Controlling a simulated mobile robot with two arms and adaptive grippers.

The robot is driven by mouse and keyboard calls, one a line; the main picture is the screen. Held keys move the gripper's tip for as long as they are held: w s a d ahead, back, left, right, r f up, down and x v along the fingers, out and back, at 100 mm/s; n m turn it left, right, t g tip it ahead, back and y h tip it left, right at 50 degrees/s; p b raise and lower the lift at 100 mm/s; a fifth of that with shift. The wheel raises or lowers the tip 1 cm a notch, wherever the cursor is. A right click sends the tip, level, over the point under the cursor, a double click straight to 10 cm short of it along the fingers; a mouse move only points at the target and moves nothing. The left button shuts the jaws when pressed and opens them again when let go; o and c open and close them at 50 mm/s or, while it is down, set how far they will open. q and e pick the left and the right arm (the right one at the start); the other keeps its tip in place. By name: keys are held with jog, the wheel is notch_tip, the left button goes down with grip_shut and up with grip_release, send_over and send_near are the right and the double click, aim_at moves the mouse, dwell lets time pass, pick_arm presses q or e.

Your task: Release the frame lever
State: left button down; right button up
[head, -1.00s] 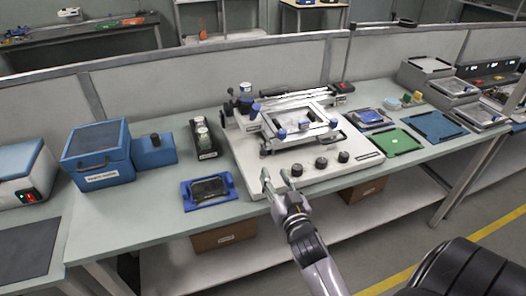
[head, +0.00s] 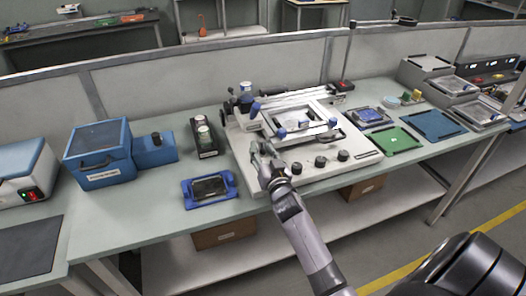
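The white printing machine (head: 240,160) with a tilted metal frame (head: 335,128) stands mid-bench. A blue-tipped handle (head: 256,106) stands at the frame's left side, and blue clamps (head: 281,133) sit on the frame's front bar. I cannot tell for certain which part is the frame lever. My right gripper (head: 262,149) is at the front left corner of the frame, below the blue-tipped handle. Its fingers look apart, with nothing clearly between them. Contact with the frame cannot be told, and the gripper hides part of that corner. My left gripper is out of view.
Black knobs (head: 320,161) line the machine's front. A blue fixture with a dark plate (head: 209,188) and a black holder with jars (head: 204,138) lie left. Green (head: 397,140) and blue (head: 435,125) mats lie right. The bench's front edge is clear.

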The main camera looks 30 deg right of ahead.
grip_shut()
dwell(0.4)
jog(key=shift+s+d+r+n+t+y+p, duration=0.1)
jog(key=shift+d+r+n+t+y+p, duration=0.1)
jog(key=shift+n+y+p, duration=0.3)
jog(key=shift+s+d+r+n+t+y+p, duration=0.15)
jog(key=shift+n+y+p, duration=0.15)
jog(key=shift+y+p, duration=0.3)
jog(key=shift+d+f+n+y+p, duration=0.15)
jog(key=shift+n+y+p, duration=0.2)
jog(key=shift+y, duration=0.25)
jog(key=shift+d+f+n+y+p, duration=0.1)
jog(key=shift+n+y+p, duration=0.2)
jog(key=shift+y, duration=0.3)
jog(key=shift+o, duration=0.3)
grip_release()
jog(key=shift+f, duration=0.1)
